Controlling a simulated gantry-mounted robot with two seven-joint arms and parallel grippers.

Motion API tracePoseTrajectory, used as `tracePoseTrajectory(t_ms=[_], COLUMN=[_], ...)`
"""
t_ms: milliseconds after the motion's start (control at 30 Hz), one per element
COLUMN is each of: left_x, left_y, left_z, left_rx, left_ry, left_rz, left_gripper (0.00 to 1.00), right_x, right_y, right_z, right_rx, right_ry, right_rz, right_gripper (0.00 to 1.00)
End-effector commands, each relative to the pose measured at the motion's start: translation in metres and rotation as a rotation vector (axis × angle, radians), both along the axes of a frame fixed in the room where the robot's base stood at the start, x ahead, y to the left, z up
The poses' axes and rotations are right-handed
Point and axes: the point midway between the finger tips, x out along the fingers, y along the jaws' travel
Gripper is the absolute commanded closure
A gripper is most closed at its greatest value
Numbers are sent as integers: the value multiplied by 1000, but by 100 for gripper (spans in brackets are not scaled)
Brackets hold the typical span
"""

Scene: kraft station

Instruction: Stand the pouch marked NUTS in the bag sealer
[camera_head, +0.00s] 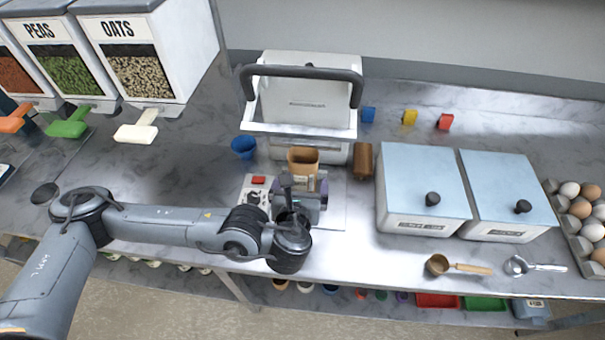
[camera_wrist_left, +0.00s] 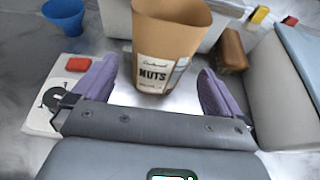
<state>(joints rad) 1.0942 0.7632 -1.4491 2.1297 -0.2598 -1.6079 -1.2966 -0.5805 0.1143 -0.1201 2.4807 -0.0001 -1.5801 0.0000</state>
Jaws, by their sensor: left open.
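The kraft-brown pouch (camera_head: 303,155) stands upright and open-topped in front of the white machine. Its NUTS label faces me in the left wrist view (camera_wrist_left: 152,70). My left gripper (camera_head: 303,186) is open. In the left wrist view its purple fingers (camera_wrist_left: 158,88) are apart, one on each side of the lower pouch, with gaps to it. A white machine with a black bar handle (camera_head: 305,98) stands behind the pouch. A panel with a red button and dial (camera_head: 257,190) lies left of the gripper. I cannot tell which of these is the sealer. My right gripper is not in view.
A blue cup (camera_head: 243,147) stands left of the pouch and a brown block-like item (camera_head: 363,160) right of it. Two blue-lidded bins (camera_head: 420,190) stand farther right. Scoops (camera_head: 455,266) lie near the front edge. The counter at left is mostly clear.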

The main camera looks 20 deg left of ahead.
Motion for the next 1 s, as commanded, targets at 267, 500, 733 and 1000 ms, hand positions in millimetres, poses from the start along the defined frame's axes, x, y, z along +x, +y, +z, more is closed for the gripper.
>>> tracePoseTrajectory(t_ms=[267, 500, 733, 1000], left_x=[-42, -57, -59, -58], left_y=[-12, -16, -16, -16], left_z=[19, 25, 25, 25], left_rx=[-1, -2, -1, 0], left_ry=[2, 1, 0, 0], left_rz=[-2, -1, 0, 0], left_gripper=[0, 0, 0, 0], right_x=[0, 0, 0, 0], right_y=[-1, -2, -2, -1], right_z=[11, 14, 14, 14], right_rx=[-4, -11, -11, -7], right_ry=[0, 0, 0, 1], right_rz=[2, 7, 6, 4], right_gripper=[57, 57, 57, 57])
